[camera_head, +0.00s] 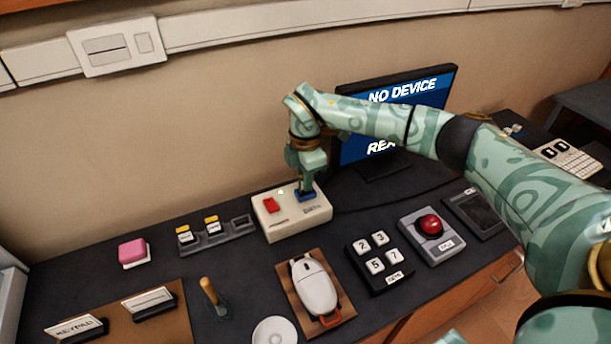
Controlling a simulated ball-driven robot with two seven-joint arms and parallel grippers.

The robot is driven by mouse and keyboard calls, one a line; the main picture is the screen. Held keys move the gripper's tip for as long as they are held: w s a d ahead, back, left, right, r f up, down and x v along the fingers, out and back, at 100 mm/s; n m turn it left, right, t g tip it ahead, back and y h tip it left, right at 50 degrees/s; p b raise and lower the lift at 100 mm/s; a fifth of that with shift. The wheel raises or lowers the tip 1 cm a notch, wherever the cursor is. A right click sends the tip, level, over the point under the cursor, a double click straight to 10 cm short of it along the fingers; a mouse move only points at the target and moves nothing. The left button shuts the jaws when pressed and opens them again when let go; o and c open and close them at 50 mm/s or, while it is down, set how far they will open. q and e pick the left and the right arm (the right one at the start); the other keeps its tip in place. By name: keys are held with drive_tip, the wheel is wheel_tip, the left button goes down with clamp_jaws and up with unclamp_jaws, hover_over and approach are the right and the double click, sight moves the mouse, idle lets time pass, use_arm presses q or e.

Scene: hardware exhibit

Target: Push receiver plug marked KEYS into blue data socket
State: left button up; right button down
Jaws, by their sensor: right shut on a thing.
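My right gripper (306,188) points straight down over a white box (290,222) and is shut on a small dark piece, probably the receiver plug; the fingers mostly hide it and no KEYS marking can be read. The blue data socket (312,197) is on the box's right part, directly under the fingertips. I cannot tell how deep the plug sits in it. My left gripper is not in view.
A grey holder (222,239) left of the box has two labelled plugs and an empty right slot. The monitor (447,88) behind my arm reads "NO DEVICE". A mouse (314,288), number keypad (378,262) and red button (431,225) stand in front and right.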

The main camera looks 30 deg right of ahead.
drive_tip(key=shift+f, duration=0.4)
drive_tip(key=c, duration=0.9)
unclamp_jaws()
drive_tip(key=shift+o, duration=0.2)
drive_tip(key=shift+r, duration=0.15)
drive_tip(key=shift+r+p, duration=2.95)
drive_tip(key=shift+r, duration=0.5)
drive_tip(key=shift+f, duration=0.15)
